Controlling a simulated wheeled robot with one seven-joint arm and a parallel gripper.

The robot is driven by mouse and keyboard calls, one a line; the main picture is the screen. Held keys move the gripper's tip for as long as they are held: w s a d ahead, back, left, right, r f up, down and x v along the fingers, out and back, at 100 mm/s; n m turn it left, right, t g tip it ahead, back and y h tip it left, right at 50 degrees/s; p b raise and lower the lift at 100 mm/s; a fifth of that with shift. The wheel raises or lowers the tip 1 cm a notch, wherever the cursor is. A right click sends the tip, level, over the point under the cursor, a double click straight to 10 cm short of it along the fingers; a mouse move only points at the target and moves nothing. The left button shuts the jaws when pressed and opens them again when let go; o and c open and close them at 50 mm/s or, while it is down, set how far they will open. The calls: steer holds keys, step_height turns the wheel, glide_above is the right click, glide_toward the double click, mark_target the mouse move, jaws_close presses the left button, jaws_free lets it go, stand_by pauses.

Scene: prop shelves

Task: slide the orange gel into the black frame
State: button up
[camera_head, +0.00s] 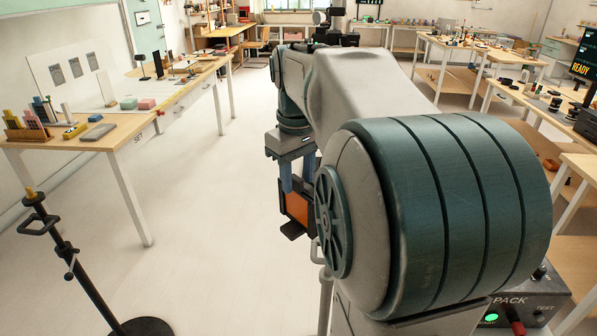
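My gripper (292,183) points down near the middle of the view, with two blue-grey fingers. An orange panel (297,207), likely the orange gel, shows right below the fingertips and is partly covered by my arm on the right. Dark edging borders the orange panel, and a black piece (293,231) sits just below it. I cannot tell whether these dark parts are the black frame, nor whether the gel is inside it. I cannot tell whether the fingers grip the panel or are only in front of it.
A wooden table (130,122) with small blocks and boards stands at left. A black stand (75,262) is at the lower left. A workbench (560,118) with props stands at right. A control box (520,302) is at the lower right. The floor (215,215) between is clear.

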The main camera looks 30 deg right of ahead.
step_height(320, 180, up, 14)
steer(key=p, duration=0.1)
steer(key=shift+s+a, duration=0.25)
steer(key=shift+f, duration=0.1)
stand_by(0.4)
steer(key=s+a+f+t, duration=0.1)
steer(key=s+a+f, duration=0.3)
steer(key=f, duration=0.4)
steer(key=s+a+f+m, duration=0.1)
steer(key=s+a+f, duration=0.3)
steer(key=f, duration=0.4)
steer(key=s+a+f+m+t, duration=0.1)
steer(key=s+a+f, duration=0.2)
steer(key=f, duration=0.6)
steer(key=shift+s+a+t, duration=0.3)
steer(key=shift+s+a, duration=0.1)
steer(key=shift+s, duration=0.2)
steer(key=shift+d, duration=0.1)
